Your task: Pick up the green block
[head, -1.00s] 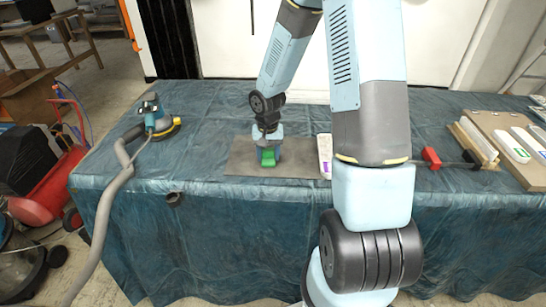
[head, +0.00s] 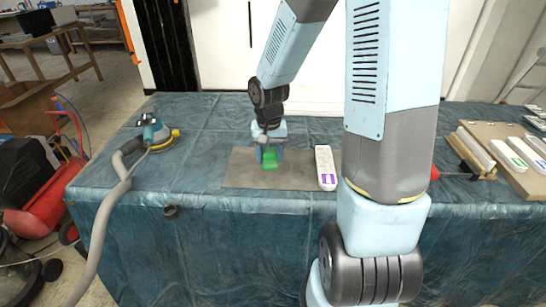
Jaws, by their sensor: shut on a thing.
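The green block (head: 270,164) is at the grey-brown mat (head: 238,175) on the blue-covered table. My gripper (head: 268,157) is shut on the green block, its fingers on either side of it. The wrist hides part of the block's top. I cannot tell whether the block touches the mat or is slightly above it.
A white bar with a purple label (head: 326,168) lies at the mat's right edge. A blue-and-yellow sander (head: 155,132) with a grey hose (head: 118,190) is at left. A board with white bars (head: 515,155) is at right. The table (head: 210,117) is clear between sander and mat.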

